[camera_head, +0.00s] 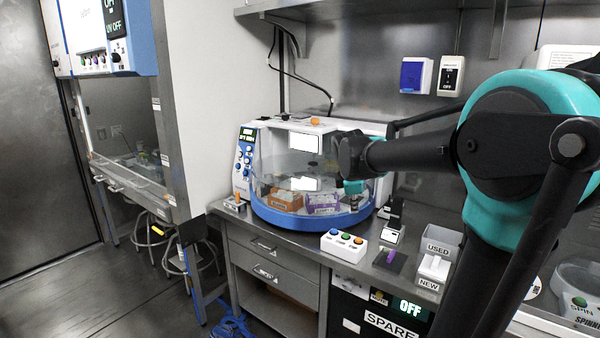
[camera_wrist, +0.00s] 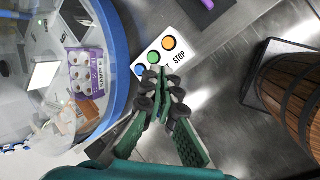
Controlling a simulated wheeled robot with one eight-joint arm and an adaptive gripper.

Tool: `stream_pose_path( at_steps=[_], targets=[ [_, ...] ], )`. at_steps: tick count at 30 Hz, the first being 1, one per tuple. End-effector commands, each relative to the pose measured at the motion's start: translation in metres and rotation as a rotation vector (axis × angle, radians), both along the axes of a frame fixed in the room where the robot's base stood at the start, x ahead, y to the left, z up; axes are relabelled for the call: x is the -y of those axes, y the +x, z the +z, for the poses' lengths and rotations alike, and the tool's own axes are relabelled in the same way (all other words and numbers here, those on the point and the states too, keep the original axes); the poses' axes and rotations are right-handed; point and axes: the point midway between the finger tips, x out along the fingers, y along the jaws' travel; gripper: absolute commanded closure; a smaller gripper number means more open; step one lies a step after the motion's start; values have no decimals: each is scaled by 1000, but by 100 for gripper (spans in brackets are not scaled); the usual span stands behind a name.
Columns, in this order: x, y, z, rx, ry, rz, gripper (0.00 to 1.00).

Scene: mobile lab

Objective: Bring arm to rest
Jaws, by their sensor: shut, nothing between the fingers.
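My gripper (camera_head: 353,187) hangs at the end of my outstretched arm, in front of the clear-domed machine (camera_head: 262,205) with the blue base. In the wrist view the green and black fingers of my gripper (camera_wrist: 162,88) are together and hold nothing. Their tips overlap the near edge of a white button box (camera_wrist: 158,52) with blue, green and orange buttons. I cannot tell whether they touch it. The same button box stands on the bench in the head view (camera_head: 343,246).
Inside the dome are an orange rack (camera_head: 284,201) and a purple rack (camera_head: 322,202). The bench right of the machine holds a dark pad with a purple item (camera_head: 390,258) and bins marked USED (camera_head: 441,243) and NEW (camera_head: 432,270). A wooden barrel (camera_wrist: 292,92) shows right in the wrist view.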

Motion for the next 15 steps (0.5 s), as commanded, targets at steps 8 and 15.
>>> stream_pose_path(
  at_steps=[8, 15],
  targets=[
    [22, -120, -108, 69, 390, -680, 100],
    [25, -212, -179, 93, 652, -1186, 100]
  ],
)
